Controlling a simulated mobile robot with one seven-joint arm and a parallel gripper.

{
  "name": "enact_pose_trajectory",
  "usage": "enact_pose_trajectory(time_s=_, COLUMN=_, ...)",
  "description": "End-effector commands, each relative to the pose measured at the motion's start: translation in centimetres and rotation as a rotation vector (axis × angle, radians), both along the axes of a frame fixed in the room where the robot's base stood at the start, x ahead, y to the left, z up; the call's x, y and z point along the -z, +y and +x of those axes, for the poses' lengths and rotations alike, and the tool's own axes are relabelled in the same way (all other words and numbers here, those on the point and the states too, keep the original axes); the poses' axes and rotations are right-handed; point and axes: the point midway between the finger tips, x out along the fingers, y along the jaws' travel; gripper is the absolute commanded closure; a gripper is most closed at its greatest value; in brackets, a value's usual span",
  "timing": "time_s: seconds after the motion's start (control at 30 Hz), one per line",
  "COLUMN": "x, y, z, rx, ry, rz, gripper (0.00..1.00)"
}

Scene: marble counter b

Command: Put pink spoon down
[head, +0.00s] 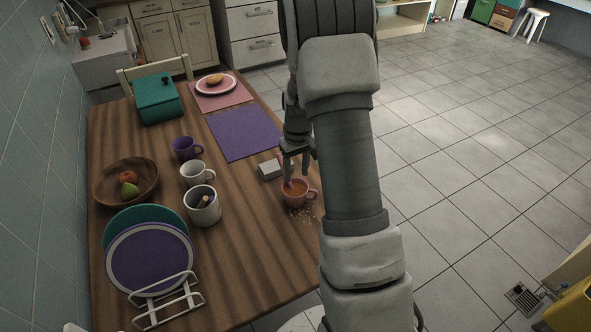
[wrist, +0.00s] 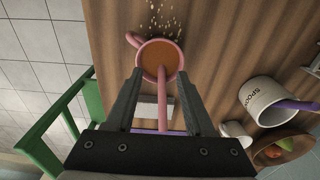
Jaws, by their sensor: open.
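The pink cup (head: 306,201) with brown liquid stands near the right edge of the wooden table; it also shows in the wrist view (wrist: 148,46). The pink spoon (wrist: 163,99) leans in this cup, its handle rising toward the wrist camera between my fingers. My gripper (head: 294,172) is open, just above the cup, and it shows in the wrist view (wrist: 161,78) with a finger on each side of the spoon. Gaps show between the handle and both fingers. In the head view the spoon is mostly hidden by my gripper.
Crumbs (head: 306,214) lie beside the cup. A small pale box (head: 269,169) is close to its left. A white spoon holder (head: 203,212), white mug (head: 194,177), purple mug (head: 184,151) and plate rack (head: 170,303) stand farther left. The purple mat (head: 245,133) is bare.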

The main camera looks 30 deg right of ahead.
Motion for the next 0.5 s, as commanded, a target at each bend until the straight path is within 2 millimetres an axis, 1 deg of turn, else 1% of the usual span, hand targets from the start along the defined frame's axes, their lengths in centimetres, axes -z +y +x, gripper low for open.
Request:
enact_pose_trajectory(time_s=0.2, x=0.0, y=0.0, z=0.0, rx=0.000, ry=0.000, rz=0.000, gripper=0.47)
enact_pose_trajectory(time_s=0.3, x=-0.6, y=0.2, z=0.0, rx=0.000, ry=-0.005, rz=0.000, gripper=0.47)
enact_pose_trajectory(time_s=0.37, x=-1.6, y=0.5, z=-0.1, rx=0.000, ry=-0.015, rz=0.000, gripper=0.47)
enact_pose_trajectory(time_s=0.47, x=-4.3, y=1.5, z=-0.5, rx=0.002, ry=-0.042, rz=-0.001, gripper=0.47)
enact_pose_trajectory(time_s=0.5, x=-5.7, y=2.1, z=-0.7, rx=0.003, ry=-0.055, rz=-0.001, gripper=0.47)
